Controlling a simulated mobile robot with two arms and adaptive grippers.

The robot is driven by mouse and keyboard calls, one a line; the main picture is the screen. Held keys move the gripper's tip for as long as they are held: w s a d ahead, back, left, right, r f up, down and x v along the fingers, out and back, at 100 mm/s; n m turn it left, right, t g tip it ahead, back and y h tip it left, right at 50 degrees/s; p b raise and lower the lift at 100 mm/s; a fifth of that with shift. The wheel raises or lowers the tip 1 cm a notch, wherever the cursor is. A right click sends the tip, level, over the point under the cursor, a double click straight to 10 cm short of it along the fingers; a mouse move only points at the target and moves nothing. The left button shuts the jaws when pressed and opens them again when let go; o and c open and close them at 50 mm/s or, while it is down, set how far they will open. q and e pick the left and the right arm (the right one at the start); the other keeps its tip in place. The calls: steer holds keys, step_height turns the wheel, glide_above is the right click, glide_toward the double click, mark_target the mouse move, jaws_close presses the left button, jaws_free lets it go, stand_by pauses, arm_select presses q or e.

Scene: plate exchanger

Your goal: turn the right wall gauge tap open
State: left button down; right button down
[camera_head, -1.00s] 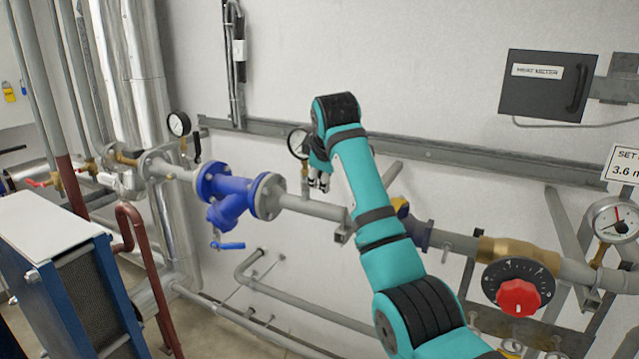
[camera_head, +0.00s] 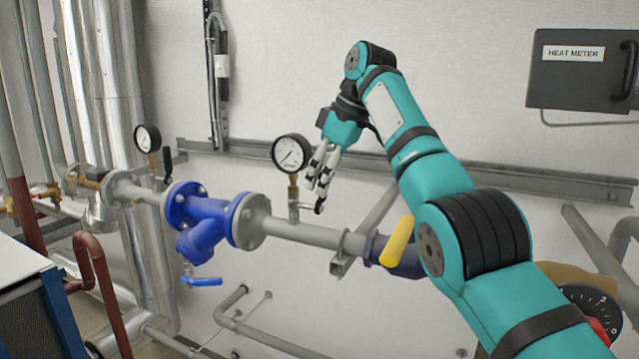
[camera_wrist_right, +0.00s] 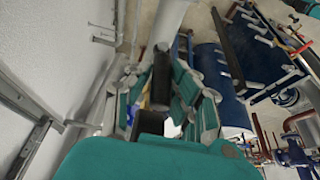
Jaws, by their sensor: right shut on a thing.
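The right wall gauge (camera_head: 291,153) is a round white dial with a black rim on a brass stem above the grey pipe. Its tap has a small black handle (camera_head: 319,207), mostly hidden by my fingers. My right gripper (camera_head: 322,182) is just right of the gauge stem, fingers pointing down, shut on the tap handle. In the right wrist view, a dark bar (camera_wrist_right: 161,78) lies between the fingers of my right gripper (camera_wrist_right: 158,90). How far the tap is turned cannot be told. My left gripper is not in view.
The left wall gauge (camera_head: 147,138) has its own black tap handle (camera_head: 167,166). A blue valve (camera_head: 204,220) sits on the pipe left of my gripper, a yellow handle (camera_head: 397,241) to the right. A grey rail (camera_head: 480,177) runs along the wall behind.

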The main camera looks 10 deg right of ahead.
steer(key=shift+w, duration=0.1)
stand_by(0.3)
steer(key=c, duration=1.6)
jaws_free()
steer(key=o, duration=0.4)
steer(key=shift+w+d+f, duration=0.15)
